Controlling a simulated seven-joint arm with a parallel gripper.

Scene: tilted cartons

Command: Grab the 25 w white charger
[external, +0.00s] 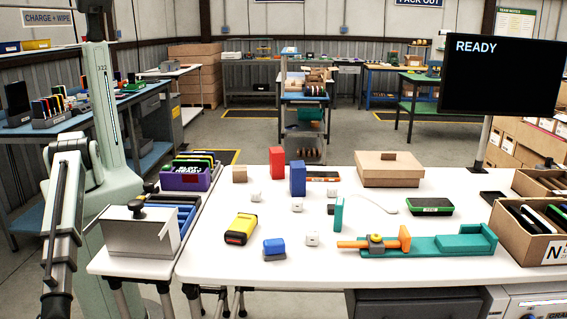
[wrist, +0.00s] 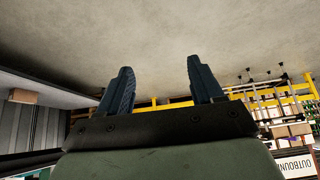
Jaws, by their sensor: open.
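Several small white cube-shaped blocks that look like chargers lie on the white table in the external view. One (external: 312,239) is near the front, one (external: 297,206) is near the middle, and another (external: 255,195) is further back left. Their markings are too small to read, so I cannot tell which is 25 W. My gripper (wrist: 160,82) shows in the wrist view with its two dark fingers apart and nothing between them. It faces plain grey floor or wall, away from the tabletop. In the external view my arm is at the far left, clear of the blocks.
Around the cubes on the table (external: 215,262) are a yellow-black device (external: 240,229), a blue block (external: 274,248), tall red (external: 277,160) and blue (external: 298,178) blocks, and an orange-teal fixture (external: 430,245). A cardboard box (external: 388,169) is behind. The front left tabletop is clear.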

